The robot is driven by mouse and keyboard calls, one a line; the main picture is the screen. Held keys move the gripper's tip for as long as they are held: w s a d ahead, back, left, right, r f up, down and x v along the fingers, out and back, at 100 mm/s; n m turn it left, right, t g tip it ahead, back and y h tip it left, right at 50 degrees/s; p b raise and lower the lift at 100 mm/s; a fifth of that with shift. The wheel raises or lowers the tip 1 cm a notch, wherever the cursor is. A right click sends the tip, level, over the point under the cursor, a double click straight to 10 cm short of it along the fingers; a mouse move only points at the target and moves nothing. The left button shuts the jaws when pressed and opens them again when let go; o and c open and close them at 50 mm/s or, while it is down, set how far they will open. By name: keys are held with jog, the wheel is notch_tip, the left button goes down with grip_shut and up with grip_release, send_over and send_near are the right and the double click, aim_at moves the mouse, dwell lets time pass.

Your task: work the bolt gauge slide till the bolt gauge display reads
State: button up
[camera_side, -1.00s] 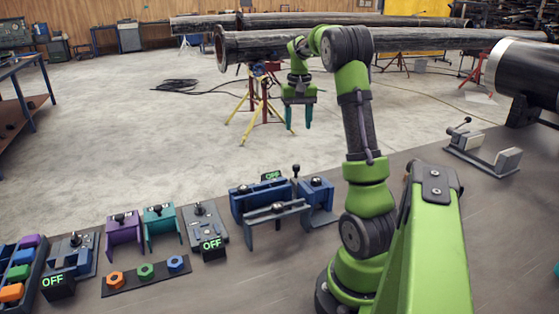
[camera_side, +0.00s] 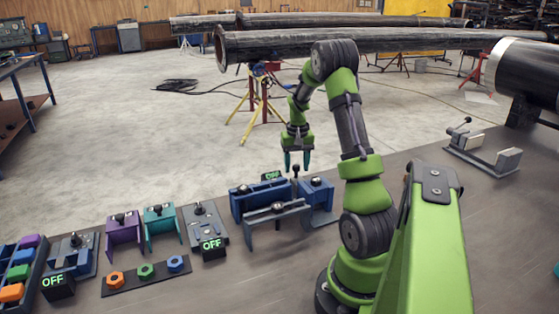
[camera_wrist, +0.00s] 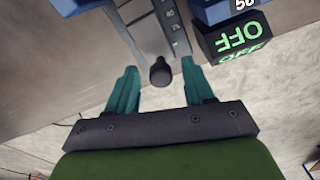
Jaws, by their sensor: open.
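The bolt gauge slide has a dark round-topped knob (camera_side: 296,172), which also shows in the wrist view (camera_wrist: 160,72) beside a grey scale strip (camera_wrist: 172,28) with small numbers. The bolt gauge display (camera_wrist: 240,38) reads OFF in green. In the side view that display (camera_side: 271,176) is partly hidden behind blue blocks. My gripper (camera_side: 297,167) points down over the knob. In the wrist view, my gripper's (camera_wrist: 159,68) two teal fingers are open, one on each side of the knob and apart from it. How far the fingertips reach down the knob is unclear.
To the left are another station with an OFF display (camera_side: 212,244), purple (camera_side: 124,230) and teal (camera_side: 160,224) brackets, and a strip of coloured nuts (camera_side: 146,272). The bench right of my arm is mostly clear.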

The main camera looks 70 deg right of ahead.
jog(key=shift+c, duration=0.4)
grip_shut()
jog(key=shift+s+a, duration=0.75)
jog(key=shift+o, duration=0.4)
grip_release()
notch_tip(320, 180, up, 17)
